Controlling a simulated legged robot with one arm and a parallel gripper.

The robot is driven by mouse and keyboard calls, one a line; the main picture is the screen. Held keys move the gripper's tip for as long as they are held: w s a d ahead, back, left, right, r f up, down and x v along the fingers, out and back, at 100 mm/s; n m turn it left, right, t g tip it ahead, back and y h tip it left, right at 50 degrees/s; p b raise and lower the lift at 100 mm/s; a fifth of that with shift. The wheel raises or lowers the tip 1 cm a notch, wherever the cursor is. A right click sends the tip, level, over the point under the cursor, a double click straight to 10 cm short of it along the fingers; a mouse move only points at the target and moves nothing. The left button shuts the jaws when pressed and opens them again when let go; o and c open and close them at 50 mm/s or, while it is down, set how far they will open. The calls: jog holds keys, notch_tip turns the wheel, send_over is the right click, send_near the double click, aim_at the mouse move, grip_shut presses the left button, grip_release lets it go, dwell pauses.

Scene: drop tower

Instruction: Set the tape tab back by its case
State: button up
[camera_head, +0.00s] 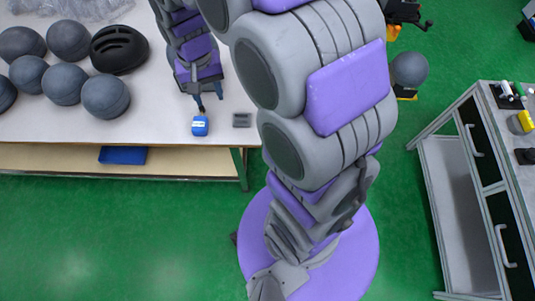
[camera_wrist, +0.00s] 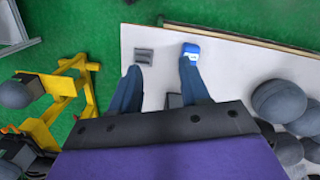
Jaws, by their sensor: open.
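A small blue block with a white label (camera_head: 200,126) sits on the white table near its front edge. A flat grey slotted piece (camera_head: 242,120) lies to its right, near the table corner. I cannot tell which is the tape tab and which its case. My gripper (camera_head: 209,100) points down over the table, open. In the wrist view, the blue block (camera_wrist: 191,53) is at the tip of the right finger and the grey piece (camera_wrist: 144,56) is beyond the left fingertip. A dark square patch (camera_wrist: 174,101) shows between the fingers; what it is is unclear.
Several dark grey balls (camera_head: 65,84) and a black helmet (camera_head: 119,49) occupy the table's left. A blue item (camera_head: 122,155) lies on the lower shelf. A yellow stand (camera_wrist: 62,110) is beside the table. A drawer cart (camera_head: 480,190) stands at right; green floor lies between.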

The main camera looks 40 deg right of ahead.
jog(key=s+r+n, duration=0.1)
jog(key=s+r, duration=0.1)
jog(key=s, duration=1)
jog(key=s+r+n+g, duration=0.1)
jog(key=s+r+n, duration=0.1)
jog(key=s, duration=1)
jog(key=shift+s+d+r, duration=0.35)
jog(key=shift+s+r, duration=0.05)
jog(key=shift+r, duration=0.05)
